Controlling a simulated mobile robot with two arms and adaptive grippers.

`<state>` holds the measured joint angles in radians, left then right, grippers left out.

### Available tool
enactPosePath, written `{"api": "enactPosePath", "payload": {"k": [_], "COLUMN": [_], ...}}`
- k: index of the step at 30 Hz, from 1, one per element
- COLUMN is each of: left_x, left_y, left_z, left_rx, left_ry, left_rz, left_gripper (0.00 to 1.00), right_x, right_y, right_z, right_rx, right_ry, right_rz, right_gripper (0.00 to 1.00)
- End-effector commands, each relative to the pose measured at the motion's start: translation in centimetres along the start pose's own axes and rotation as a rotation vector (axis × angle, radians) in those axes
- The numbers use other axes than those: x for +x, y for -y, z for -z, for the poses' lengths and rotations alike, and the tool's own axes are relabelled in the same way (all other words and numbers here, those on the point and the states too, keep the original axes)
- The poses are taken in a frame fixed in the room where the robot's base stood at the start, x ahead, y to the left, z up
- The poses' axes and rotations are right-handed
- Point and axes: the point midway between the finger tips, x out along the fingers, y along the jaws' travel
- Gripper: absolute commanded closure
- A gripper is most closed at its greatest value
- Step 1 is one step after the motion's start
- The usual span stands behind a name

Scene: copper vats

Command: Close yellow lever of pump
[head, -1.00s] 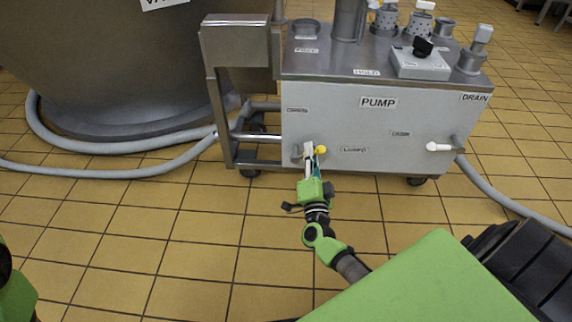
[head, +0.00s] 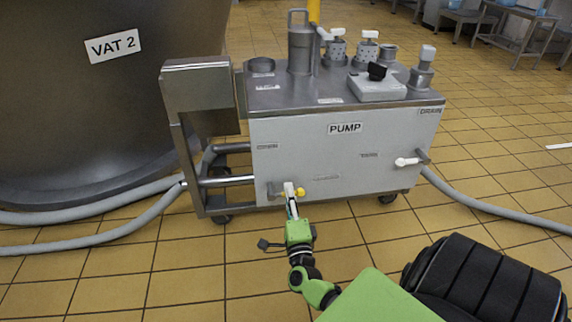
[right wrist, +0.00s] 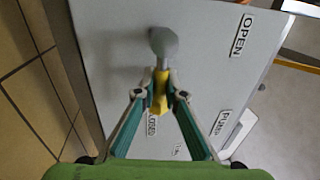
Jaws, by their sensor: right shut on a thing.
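The pump (head: 345,160) is a grey box on wheels labelled PUMP. Its yellow lever (head: 301,192) is low on the front face near the left corner and points right, along the face. In the right wrist view the yellow lever (right wrist: 161,90) runs from a grey valve stem (right wrist: 163,43) down between the fingers, toward the CLOSED label (right wrist: 151,124), which is partly hidden. My right gripper (head: 291,190) is shut on the yellow lever; its fingers press it from both sides. My left gripper is out of view.
A white-handled drain valve (head: 408,161) sticks out at the pump's right side. Grey hoses (head: 110,232) cross the floor at left, beside the large VAT 2 (head: 90,120). The tiled floor in front of the pump is mostly clear.

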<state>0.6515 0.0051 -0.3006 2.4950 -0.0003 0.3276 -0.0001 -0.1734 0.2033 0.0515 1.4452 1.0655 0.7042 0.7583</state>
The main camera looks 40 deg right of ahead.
Motion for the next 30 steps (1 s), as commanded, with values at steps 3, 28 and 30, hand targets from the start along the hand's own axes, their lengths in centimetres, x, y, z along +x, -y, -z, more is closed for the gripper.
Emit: {"api": "enactPosePath", "payload": {"k": [3, 28, 30], "left_x": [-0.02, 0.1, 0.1], "left_y": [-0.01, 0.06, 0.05], "left_z": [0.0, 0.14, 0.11], "left_rx": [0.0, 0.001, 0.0], "left_ry": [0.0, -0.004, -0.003], "left_rz": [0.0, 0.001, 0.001], "left_gripper": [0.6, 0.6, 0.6], "right_x": [-0.28, -0.02, 0.18], "right_y": [-0.34, -0.07, -0.03], "right_z": [-0.03, -0.02, -0.15], "right_rx": [0.007, 0.003, -0.007], "right_ry": [0.0, 0.0, 0.002], "right_rz": [-0.008, -0.002, -0.001], "right_gripper": [1.0, 0.72, 0.72]}}
